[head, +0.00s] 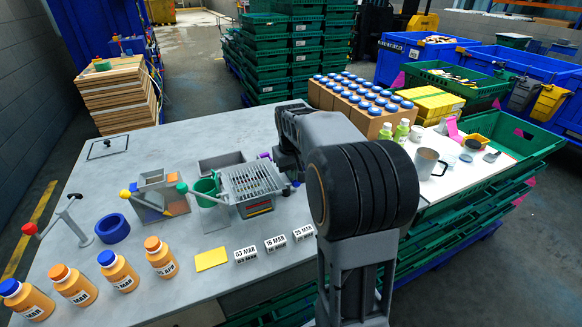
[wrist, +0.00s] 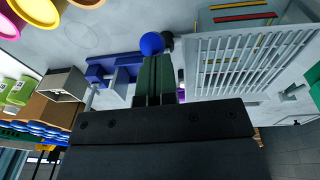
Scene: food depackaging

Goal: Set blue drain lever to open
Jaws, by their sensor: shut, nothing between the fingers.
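The blue ball knob of the drain lever (wrist: 152,43) shows in the wrist view, right at the tips of my gripper (wrist: 155,60). The fingers are dark green, shut together and empty. They overlap or touch the knob's lower edge; I cannot tell which. The lever's rod is mostly hidden behind the fingers. In the head view my arm hides the gripper, and a small blue part (head: 287,191) shows just right of the grate.
A metal grate (head: 252,181) stands beside the lever and also fills the right of the wrist view (wrist: 245,65). A green cup (head: 206,190), date blocks (head: 275,243) and orange bottles (head: 115,270) stand on the grey table. Several blue-capped bottles (head: 365,95) are behind.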

